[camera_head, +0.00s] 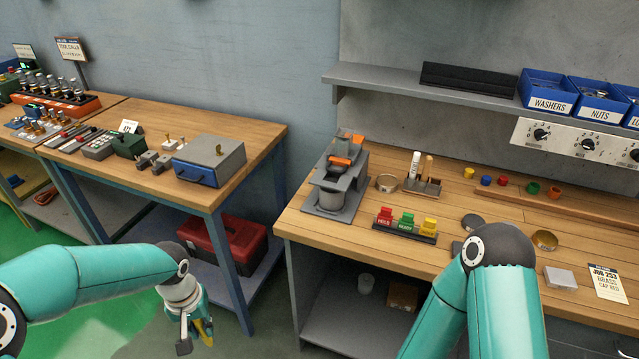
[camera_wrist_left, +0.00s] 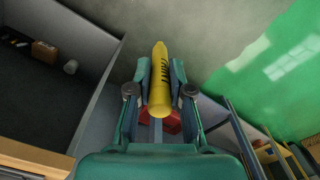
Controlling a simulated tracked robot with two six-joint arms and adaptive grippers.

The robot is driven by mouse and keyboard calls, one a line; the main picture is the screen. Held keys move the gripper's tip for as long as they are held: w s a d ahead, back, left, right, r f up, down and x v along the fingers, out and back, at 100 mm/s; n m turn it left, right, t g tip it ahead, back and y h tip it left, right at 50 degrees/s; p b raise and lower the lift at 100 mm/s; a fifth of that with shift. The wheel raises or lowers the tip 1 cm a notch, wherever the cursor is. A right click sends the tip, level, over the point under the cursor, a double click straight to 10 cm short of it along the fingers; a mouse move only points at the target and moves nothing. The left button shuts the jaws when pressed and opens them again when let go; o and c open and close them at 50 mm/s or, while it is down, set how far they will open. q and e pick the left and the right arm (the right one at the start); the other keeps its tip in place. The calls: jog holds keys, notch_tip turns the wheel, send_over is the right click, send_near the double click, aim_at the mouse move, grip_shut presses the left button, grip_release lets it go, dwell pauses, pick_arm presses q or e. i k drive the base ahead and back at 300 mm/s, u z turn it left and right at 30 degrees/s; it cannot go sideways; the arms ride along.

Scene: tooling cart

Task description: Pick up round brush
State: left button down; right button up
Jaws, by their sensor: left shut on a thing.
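My left gripper (camera_head: 197,330) is shut on a yellow paint marker (camera_head: 207,330), low in front of the benches and clear of them. In the left wrist view the yellow marker (camera_wrist_left: 160,80) lies lengthwise between the two fingers, with dark lettering on its side. A slim tan-handled tool (camera_head: 428,167), possibly the round brush, stands upright in a small holder (camera_head: 432,188) on the right bench, beside a white tube (camera_head: 415,161). Its tip is too small to make out. My right gripper is not in view; only my right arm shows.
The right bench (camera_head: 350,230) carries a grey press-like device (camera_head: 335,190), a rack of coloured tags (camera_head: 405,225) and a shallow brass ring (camera_head: 545,240). The left bench (camera_head: 240,140) holds a blue-fronted box (camera_head: 210,160). A red toolbox (camera_head: 235,240) sits beneath it.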

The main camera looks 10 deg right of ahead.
aim_at(425, 172)
jog(key=u, duration=0.55)
jog(key=i, duration=0.15)
jog(key=z, duration=1.75)
